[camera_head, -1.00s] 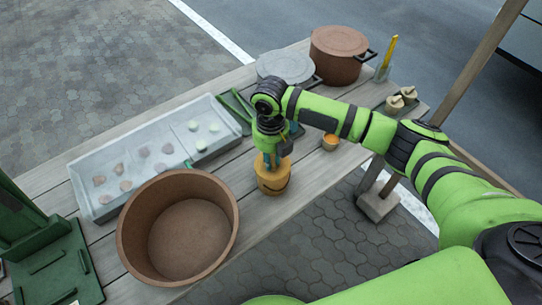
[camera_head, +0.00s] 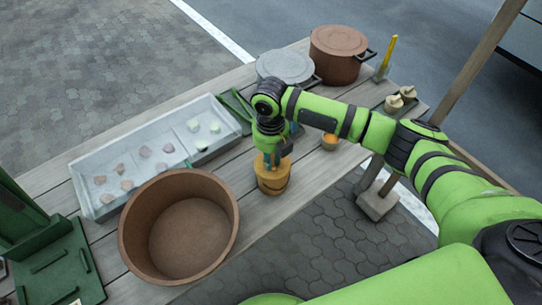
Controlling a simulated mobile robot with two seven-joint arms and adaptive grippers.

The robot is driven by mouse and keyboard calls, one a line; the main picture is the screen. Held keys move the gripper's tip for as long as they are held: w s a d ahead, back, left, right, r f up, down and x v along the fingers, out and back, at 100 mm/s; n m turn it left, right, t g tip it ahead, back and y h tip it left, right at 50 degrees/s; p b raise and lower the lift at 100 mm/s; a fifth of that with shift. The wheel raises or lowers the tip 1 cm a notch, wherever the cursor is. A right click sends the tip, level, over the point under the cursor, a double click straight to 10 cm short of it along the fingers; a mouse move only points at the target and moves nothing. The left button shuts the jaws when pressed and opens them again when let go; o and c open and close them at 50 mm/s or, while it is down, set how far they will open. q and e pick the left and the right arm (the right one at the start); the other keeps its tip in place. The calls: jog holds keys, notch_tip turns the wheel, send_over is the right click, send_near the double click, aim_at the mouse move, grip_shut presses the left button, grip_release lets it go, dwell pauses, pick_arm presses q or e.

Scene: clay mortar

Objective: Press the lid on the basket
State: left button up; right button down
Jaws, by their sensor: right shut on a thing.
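A small wooden basket (camera_head: 273,183) with an orange-brown lid on top stands near the front edge of the plank table, right of the large brown tub. My right gripper (camera_head: 271,164) points straight down at the lid, and its fingertips are at the lid's top. It is shut on the lid. The fingers and my arm partly hide the lid, so I cannot tell whether it sits fully flush on the basket. My left gripper is not in view.
The large empty brown tub (camera_head: 180,228) stands close on the left. Behind it lies a grey divided tray (camera_head: 160,150) with several small pieces. A grey pot (camera_head: 285,66), a brown lidded pot (camera_head: 338,55) and a small orange cup (camera_head: 330,141) stand further back or right.

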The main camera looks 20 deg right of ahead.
jog(key=shift+f+p, duration=0.3)
jog(key=shift+f, duration=0.15)
dwell(0.9)
jog(key=c, duration=1.1)
grip_release()
jog(key=shift+o, duration=0.5)
jog(key=o, duration=0.4)
jog(key=shift+r, duration=0.15)
jog(key=shift+r+p, duration=2.9)
jog(key=shift+p, duration=0.35)
